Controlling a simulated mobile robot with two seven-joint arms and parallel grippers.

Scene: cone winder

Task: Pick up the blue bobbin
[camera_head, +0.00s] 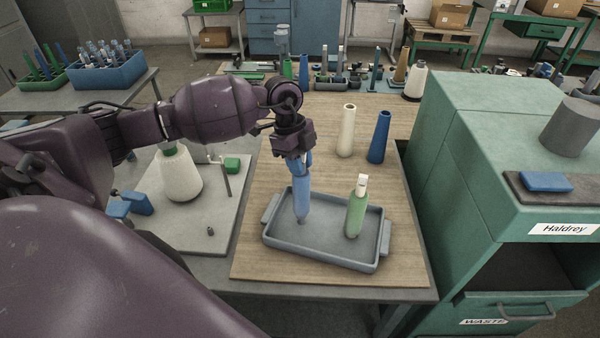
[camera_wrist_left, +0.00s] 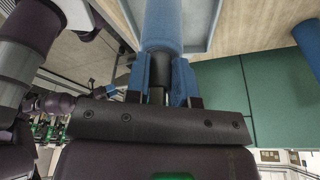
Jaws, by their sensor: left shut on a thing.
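The blue bobbin (camera_head: 301,200) stands about upright over the left part of the grey tray (camera_head: 320,258). My left gripper (camera_head: 298,160) comes from above and is shut on its upper end. The lower end is within the tray's outline; I cannot tell whether it touches the floor. In the left wrist view, the blue bobbin (camera_wrist_left: 163,25) runs up from between the blue fingers of the left gripper (camera_wrist_left: 158,85), with a dark end between them. A green bobbin (camera_head: 355,212) with a white top stands in the tray's right part. My right gripper is not in view.
A cream cone (camera_head: 346,130) and a dark blue cone (camera_head: 379,137) stand behind the tray. A white yarn cone (camera_head: 179,175) is on a pale board at left. A green cabinet (camera_head: 460,180) borders the table at right. Wood before the tray is bare.

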